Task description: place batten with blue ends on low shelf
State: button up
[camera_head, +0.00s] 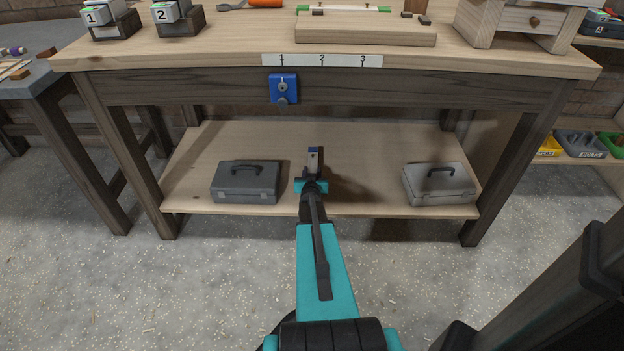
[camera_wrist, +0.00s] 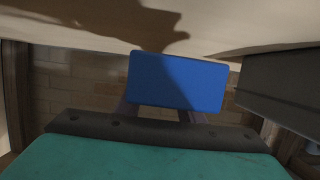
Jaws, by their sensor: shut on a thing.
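My gripper (camera_head: 314,168) reaches in under the workbench, over the middle of the low shelf (camera_head: 375,165). It is shut on the batten with blue ends, whose blue end (camera_wrist: 178,82) fills the space between the fingers in the wrist view. The rest of the batten is hidden behind that end. The low shelf also shows as a pale surface with a shadow in the wrist view (camera_wrist: 240,22). I cannot tell whether the batten touches the shelf.
A dark grey toolbox (camera_head: 245,184) stands left of my gripper on the shelf, and a lighter grey toolbox (camera_head: 440,186) stands at the right. The shelf between them is bare. The workbench top (camera_head: 220,45) overhangs, with a blue fixture (camera_head: 283,89) on its front rail.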

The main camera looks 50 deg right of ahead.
jog(key=shift+f+b, duration=0.8)
jog(key=shift+f, duration=0.95)
jog(key=shift+f, duration=0.15)
jog(key=o, duration=1.1)
jog(key=shift+o, duration=0.2)
jog(key=shift+r, duration=0.2)
jog(key=shift+p+v, duration=1.1)
jog(key=shift+v, duration=4.9)
jog(key=shift+s, duration=0.15)
